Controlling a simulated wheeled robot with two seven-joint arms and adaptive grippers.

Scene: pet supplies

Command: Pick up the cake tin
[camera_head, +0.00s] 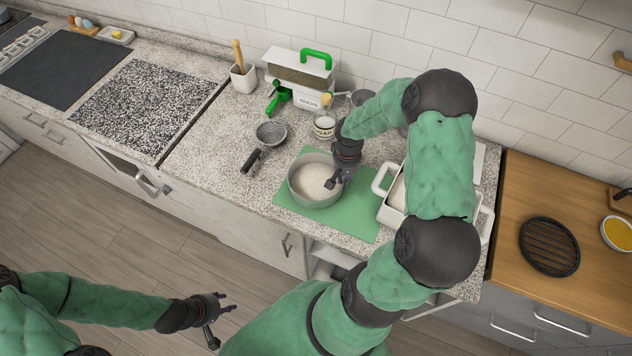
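The cake tin (304,197) is a round grey tin with white, flour-like contents. It sits upright on a green mat (358,215) on the speckled counter. My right gripper (336,184) reaches down at the tin's right rim. One dark finger shows over the inside of the tin. The other finger is hard to make out, so I cannot tell whether the gripper is closed on the rim. My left gripper (218,319) is open and empty, low over the floor in front of the cabinets, far from the tin.
A white dish (382,181) stands right of the tin, partly behind my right arm. A sugar jar (324,128), a sieve (270,133) and a white and green seed container (299,75) stand behind.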

